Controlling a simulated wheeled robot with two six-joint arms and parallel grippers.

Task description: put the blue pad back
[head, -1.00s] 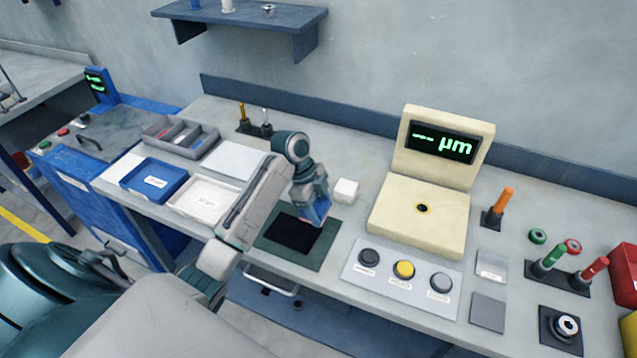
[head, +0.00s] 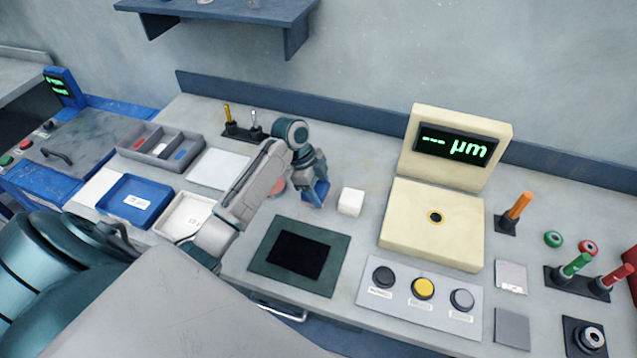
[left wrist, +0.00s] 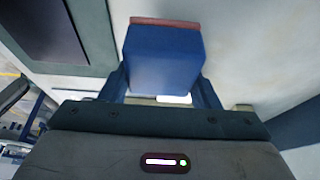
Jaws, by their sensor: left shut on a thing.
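My left gripper (head: 315,192) is shut on the blue pad (head: 319,196), behind the dark green mat and left of a white block (head: 351,202). In the left wrist view the blue pad (left wrist: 165,62) is a blue block between the fingers, with a reddish-brown strip along its far edge. I cannot tell whether it touches the bench. A pinkish round patch (head: 278,186) on the bench is partly hidden by my left arm. A grey tray (head: 196,152) with compartments stands at the back left, holding small red, white and blue pieces. My right gripper is not in view.
The green mat (head: 267,263) with a black centre lies in front. A cream gauge (head: 430,220) and button panel (head: 370,298) stand to the right. A blue tray (head: 118,205), a white tray (head: 172,226) and a white sheet (head: 218,168) lie left. Bare bench lies behind the gripper.

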